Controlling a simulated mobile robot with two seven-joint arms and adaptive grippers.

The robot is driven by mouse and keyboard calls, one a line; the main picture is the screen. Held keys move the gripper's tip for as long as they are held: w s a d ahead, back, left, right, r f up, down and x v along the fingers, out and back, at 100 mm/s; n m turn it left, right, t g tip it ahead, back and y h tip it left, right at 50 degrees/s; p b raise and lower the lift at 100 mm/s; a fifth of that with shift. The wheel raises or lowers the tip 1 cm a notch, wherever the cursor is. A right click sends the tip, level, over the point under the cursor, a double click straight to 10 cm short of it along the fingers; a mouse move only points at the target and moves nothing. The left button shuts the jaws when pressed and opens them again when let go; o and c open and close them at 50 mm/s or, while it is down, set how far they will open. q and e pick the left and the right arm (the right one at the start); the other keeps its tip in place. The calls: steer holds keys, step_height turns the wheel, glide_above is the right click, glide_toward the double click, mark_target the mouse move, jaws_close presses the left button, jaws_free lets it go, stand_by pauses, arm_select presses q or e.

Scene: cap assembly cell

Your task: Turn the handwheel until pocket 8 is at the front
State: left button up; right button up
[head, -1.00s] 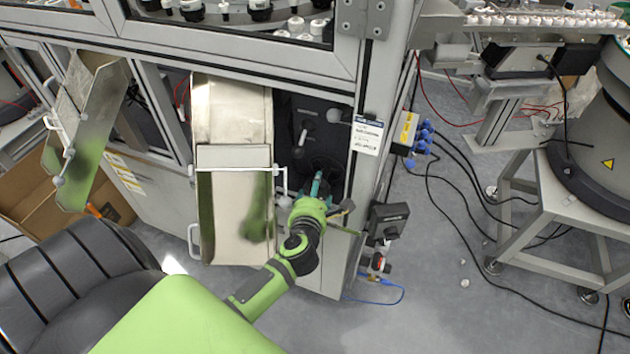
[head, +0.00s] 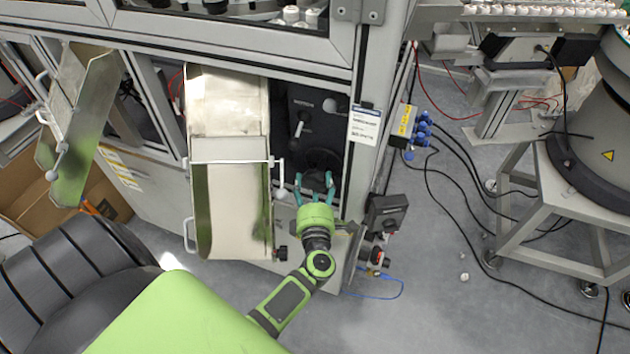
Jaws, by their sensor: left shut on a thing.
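The black handwheel (head: 322,158) sits in the dark recess of the machine's lower front, right of the metal chute. Its lower part is hidden by my left gripper (head: 314,183). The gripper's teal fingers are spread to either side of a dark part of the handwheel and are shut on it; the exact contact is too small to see. The numbered pockets cannot be made out; only white caps and black parts show through the window at the top edge. My right gripper is not in view.
The metal chute (head: 232,205) with its crossbar stands just left of my gripper. A second tilted metal panel (head: 82,125) hangs further left. A black switch box (head: 385,215) sticks out at the right corner post. Cables lie on the grey floor to the right.

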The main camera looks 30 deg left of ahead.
arm_select(q)
steer(key=m, duration=0.2)
steer(key=m+t+b, duration=0.1)
steer(key=m, duration=0.1)
steer(key=f+m+t+b, duration=0.1)
steer(key=m, duration=0.1)
steer(key=shift+s+a+y, duration=0.25)
steer(key=shift+a+y, duration=0.1)
steer(key=shift+y, duration=0.05)
steer(key=m+t, duration=0.1)
steer(key=m, duration=0.1)
steer(key=m+t+b, duration=0.1)
steer(key=m, duration=0.1)
steer(key=shift+r+m+h, duration=0.2)
steer(key=shift+m+h, duration=0.1)
steer(key=shift+w, duration=0.1)
steer(key=shift+r+m, duration=0.2)
steer(key=shift+m, duration=0.1)
steer(key=o, duration=1.1)
steer(key=shift+a, duration=0.1)
steer(key=shift+s+d+f, duration=0.2)
steer(key=shift+s+d, duration=0.1)
steer(key=shift+s, duration=0.05)
steer(key=v, duration=0.6)
steer(key=shift+s, duration=0.35)
